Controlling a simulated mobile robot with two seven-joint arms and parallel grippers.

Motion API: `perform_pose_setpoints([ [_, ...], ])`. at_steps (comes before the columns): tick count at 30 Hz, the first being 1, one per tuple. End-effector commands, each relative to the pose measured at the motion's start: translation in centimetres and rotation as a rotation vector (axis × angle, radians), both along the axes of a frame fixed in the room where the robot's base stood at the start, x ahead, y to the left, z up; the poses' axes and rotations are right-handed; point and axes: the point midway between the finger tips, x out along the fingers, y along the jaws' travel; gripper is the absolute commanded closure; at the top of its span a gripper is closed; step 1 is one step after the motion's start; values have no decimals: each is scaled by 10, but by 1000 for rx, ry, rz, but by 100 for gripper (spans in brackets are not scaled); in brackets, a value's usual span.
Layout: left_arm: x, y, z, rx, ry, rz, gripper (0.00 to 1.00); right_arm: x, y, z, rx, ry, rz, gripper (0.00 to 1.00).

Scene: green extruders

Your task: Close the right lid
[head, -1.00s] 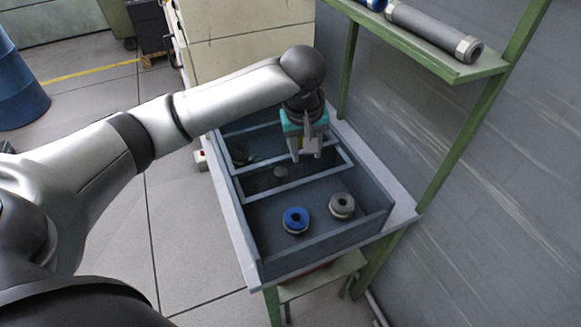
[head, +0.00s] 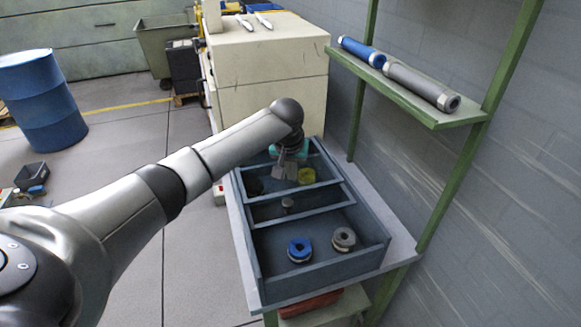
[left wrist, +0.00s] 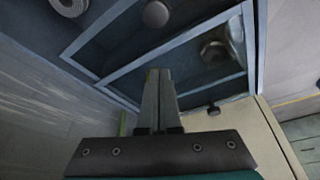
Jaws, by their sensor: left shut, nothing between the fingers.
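A grey-blue box (head: 262,262) with dividers stands on the bench. A dark panel with a small round knob (head: 288,204) spans its middle section and looks like a lid; I cannot tell whether it is the right lid. The knob also shows at the top of the left wrist view (left wrist: 155,13). My left gripper (head: 287,172) is shut and empty over the back section, beyond the knob. In the left wrist view its fingers (left wrist: 158,75) point at a box divider; I cannot tell if they touch it. My right gripper is not in view.
A blue ring (head: 300,249) and a grey ring (head: 344,238) lie in the front section. A yellow item (head: 306,176) is in the back section. A green shelf (head: 400,90) with blue and grey tubes stands at right. A beige cabinet (head: 270,75) stands behind the box.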

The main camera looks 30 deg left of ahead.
Motion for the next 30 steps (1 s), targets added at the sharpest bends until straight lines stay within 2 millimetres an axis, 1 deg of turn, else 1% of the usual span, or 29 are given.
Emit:
perform_pose_setpoints([
  [1, 2, 1, -10, 1, 2, 2, 100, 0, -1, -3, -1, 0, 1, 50],
  [6, 11, 4, -34, 0, 1, 1, 100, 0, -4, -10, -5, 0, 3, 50],
  [9, -1, 1, -31, 3, 0, -2, 100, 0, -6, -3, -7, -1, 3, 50],
  [18, -23, -9, -34, 2, 1, -2, 100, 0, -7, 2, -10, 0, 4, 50],
  [22, -27, -10, -35, 2, 1, 0, 100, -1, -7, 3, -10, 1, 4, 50],
  [30, -28, -11, -35, 1, 0, 0, 100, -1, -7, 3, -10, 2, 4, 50],
])
